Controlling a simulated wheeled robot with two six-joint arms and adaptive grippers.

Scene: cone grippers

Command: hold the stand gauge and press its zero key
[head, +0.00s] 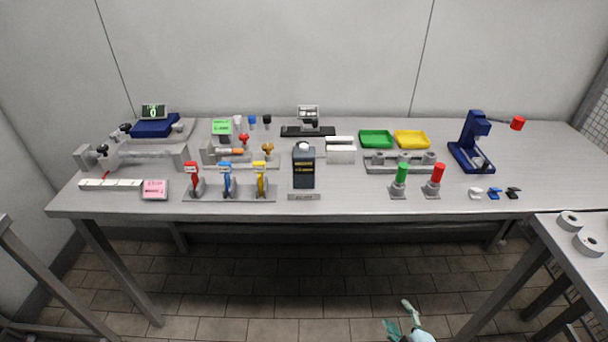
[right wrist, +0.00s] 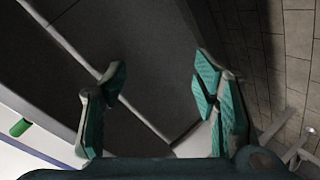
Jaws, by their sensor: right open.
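I cannot tell for certain which device is the stand gauge. One candidate is a small grey unit (head: 308,114) on a black base at the back middle of the table. Another is a unit with a green display (head: 222,127) to its left. No zero key can be made out at this size. My right gripper (head: 402,319) is open, low in front of the table at the bottom of the head view. In the right wrist view its teal fingers (right wrist: 162,85) are spread apart with nothing between them. My left gripper is not in view.
The long grey table (head: 350,204) is crowded. A dark device with a yellow label (head: 304,170) stands mid-front, left of green (head: 401,174) and red (head: 437,174) cylinders. A blue press-like stand (head: 476,135) is at right. A side table (head: 577,266) stands front right.

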